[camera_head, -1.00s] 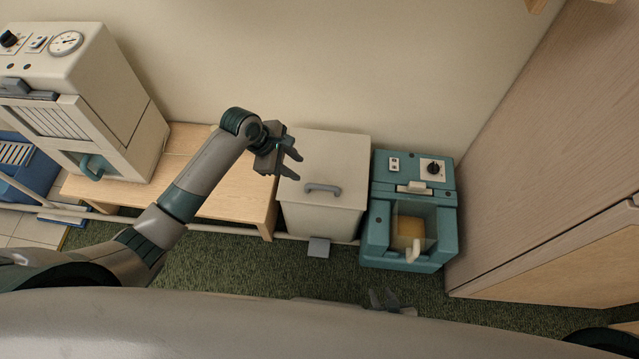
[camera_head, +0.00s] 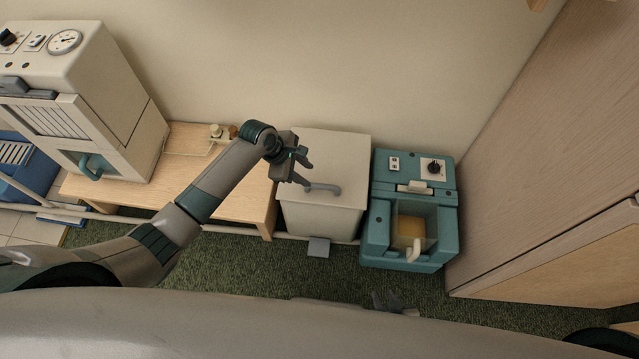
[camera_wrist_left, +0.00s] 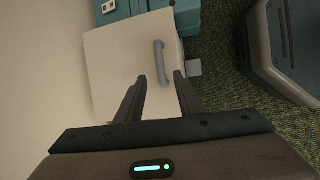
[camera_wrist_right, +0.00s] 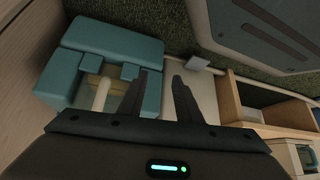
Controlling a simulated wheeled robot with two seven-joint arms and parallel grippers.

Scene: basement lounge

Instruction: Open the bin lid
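The bin (camera_head: 318,215) is a cream box with a grey pedal (camera_head: 318,247) at its foot. Its flat lid (camera_head: 335,155) is shut and carries a grey handle (camera_head: 323,188) near the front edge. My left gripper (camera_head: 304,172) is open and empty, over the lid's left part beside the handle. In the left wrist view the handle (camera_wrist_left: 162,62) lies just beyond the fingertips, and they look apart from it. My right gripper (camera_head: 385,300) is low near my body. In the right wrist view it (camera_wrist_right: 162,80) is open and empty, with the pedal (camera_wrist_right: 198,63) beyond.
A teal machine (camera_head: 412,250) stands close to the bin's right side. A wooden bench (camera_head: 240,200) adjoins its left side, with a cream appliance (camera_head: 90,75) on it. A wooden cabinet (camera_head: 560,150) fills the right. Green carpet (camera_head: 250,265) lies clear in front.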

